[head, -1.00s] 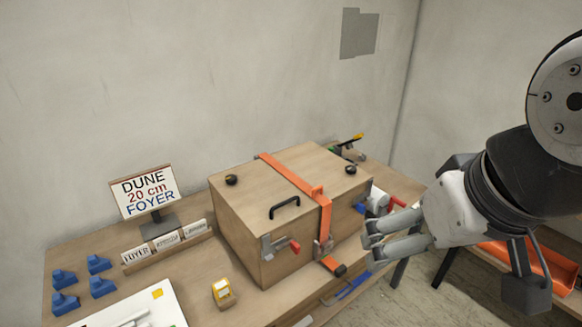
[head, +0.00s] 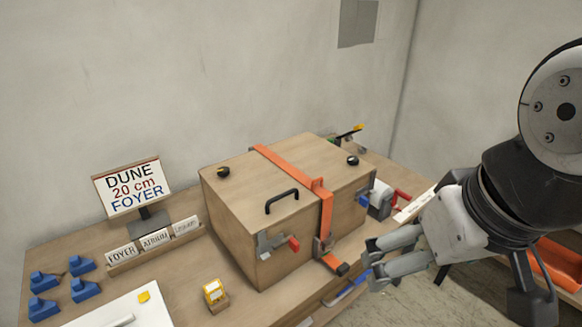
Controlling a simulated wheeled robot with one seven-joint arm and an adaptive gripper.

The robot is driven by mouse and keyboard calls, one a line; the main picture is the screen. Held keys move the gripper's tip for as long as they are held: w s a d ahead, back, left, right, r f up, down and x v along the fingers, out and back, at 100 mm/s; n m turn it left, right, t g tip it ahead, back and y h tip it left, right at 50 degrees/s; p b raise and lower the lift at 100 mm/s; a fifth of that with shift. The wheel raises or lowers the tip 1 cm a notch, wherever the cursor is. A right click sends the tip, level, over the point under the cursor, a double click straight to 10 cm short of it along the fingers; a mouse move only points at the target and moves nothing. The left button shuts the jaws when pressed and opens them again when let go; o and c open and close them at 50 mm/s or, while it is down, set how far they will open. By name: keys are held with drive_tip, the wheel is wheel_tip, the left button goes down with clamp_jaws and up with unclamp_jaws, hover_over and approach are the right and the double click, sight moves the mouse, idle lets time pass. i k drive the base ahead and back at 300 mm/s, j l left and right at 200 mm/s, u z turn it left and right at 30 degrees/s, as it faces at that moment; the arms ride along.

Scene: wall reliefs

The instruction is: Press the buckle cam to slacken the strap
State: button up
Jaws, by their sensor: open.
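A wooden box (head: 245,200) with a black handle stands on the workbench. An orange strap (head: 326,215) runs over its lid and down the front face. The metal buckle (head: 322,247) sits low on the front face, with the strap's orange tail and dark end below it. I cannot make out the cam in detail. My gripper (head: 370,262) is open and empty, to the right of the buckle and apart from it. Its fingers point left, towards the box's front right side.
A red-handled latch (head: 293,244) is on the box front; a blue one (head: 363,201) is on its right side. A sign (head: 133,187), label cards (head: 155,240), blue pieces (head: 79,265) and a yellow item (head: 214,292) stand at left. An orange bin (head: 560,265) is at right.

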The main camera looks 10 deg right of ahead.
sight(329, 244)
drive_tip(key=i, duration=0.55)
drive_tip(key=k+j+u, duration=0.15)
drive_tip(key=k+u, duration=0.3)
drive_tip(key=k+j+u, duration=0.4)
drive_tip(key=k, duration=0.15)
